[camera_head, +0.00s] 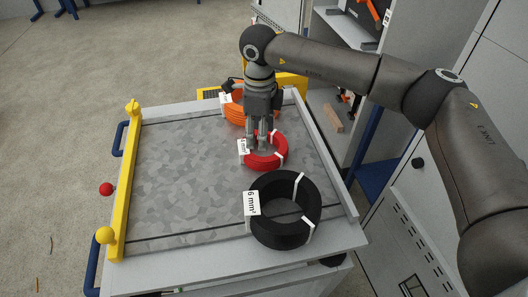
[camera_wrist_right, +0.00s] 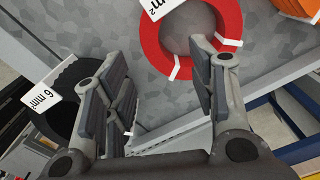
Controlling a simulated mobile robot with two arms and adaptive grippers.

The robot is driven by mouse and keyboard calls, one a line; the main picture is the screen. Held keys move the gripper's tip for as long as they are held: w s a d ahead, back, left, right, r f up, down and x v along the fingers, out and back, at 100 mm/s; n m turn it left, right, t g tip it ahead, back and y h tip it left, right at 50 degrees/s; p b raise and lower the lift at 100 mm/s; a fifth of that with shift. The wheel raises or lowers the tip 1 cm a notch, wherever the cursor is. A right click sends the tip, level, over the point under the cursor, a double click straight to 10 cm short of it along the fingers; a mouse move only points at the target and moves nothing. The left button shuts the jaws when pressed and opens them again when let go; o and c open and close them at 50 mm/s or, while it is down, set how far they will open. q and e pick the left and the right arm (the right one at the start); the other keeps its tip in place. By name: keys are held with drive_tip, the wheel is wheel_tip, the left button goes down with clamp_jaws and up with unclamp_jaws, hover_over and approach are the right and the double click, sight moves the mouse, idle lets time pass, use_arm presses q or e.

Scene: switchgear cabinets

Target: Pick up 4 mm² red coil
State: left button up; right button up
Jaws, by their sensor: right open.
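The red coil (camera_head: 281,152) lies flat on the grey speckled cart top, between an orange coil and a black coil. Its white tag (camera_head: 243,148) is too small to read surely. My right gripper (camera_head: 260,142) points down over the coil's far left part and hides some of it. In the right wrist view the red coil (camera_wrist_right: 151,55) shows at the top, its tag cut off by the frame to "mm²". There my right gripper (camera_wrist_right: 160,75) is open, with nothing between its fingers, and one finger overlaps the ring's edge. Contact cannot be told. My left gripper is not in view.
The black coil (camera_head: 260,221), tagged 6 mm², lies nearer, and the orange coil (camera_head: 237,112) lies behind the gripper. The cart top (camera_head: 185,180) is clear on the left, with a yellow rail (camera_head: 126,175) at its left edge. An open cabinet (camera_head: 350,110) stands at right.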

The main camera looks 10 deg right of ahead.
sight(260, 157)
wheel_tip(260, 157, down, 4)
drive_tip(key=shift+f+p, duration=0.15)
drive_tip(key=shift+p, duration=0.15)
drive_tip(key=f, duration=0.1)
drive_tip(key=f+p, duration=0.1)
drive_tip(key=f, duration=0.2)
drive_tip(key=shift+s+a+f, duration=0.1)
drive_tip(key=shift+s+a, duration=0.05)
drive_tip(key=shift+s, duration=0.2)
drive_tip(key=shift+f, duration=0.55)
drive_tip(key=shift+w+r, duration=0.1)
clamp_jaws()
